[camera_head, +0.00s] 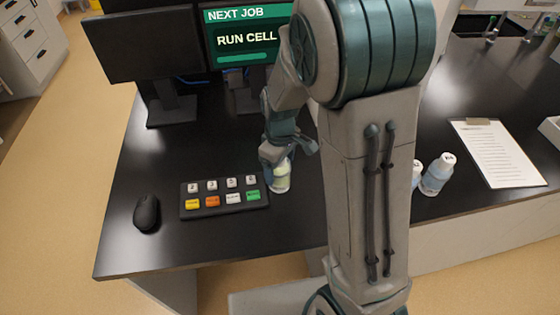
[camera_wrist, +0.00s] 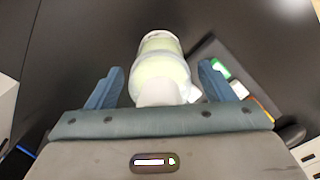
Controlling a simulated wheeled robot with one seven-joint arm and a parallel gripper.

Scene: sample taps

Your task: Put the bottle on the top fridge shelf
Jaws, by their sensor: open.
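A bottle (camera_head: 281,182) with pale yellow-green contents and a whitish cap stands on the black counter, just right of the button panel. My gripper (camera_head: 287,152) is at its upper part, and its fingers partly hide it in the head view. In the wrist view the bottle (camera_wrist: 160,50) lies between the two blue fingers of my gripper (camera_wrist: 161,72). The fingers are open, with a gap on each side of the bottle. No fridge or shelf shows in either view.
A button panel (camera_head: 224,196) with coloured keys sits close left of the bottle, and a mouse (camera_head: 146,213) lies farther left. Monitors (camera_head: 142,45) stand behind. Another white-capped bottle (camera_head: 437,175) and a clipboard (camera_head: 496,152) are on the right.

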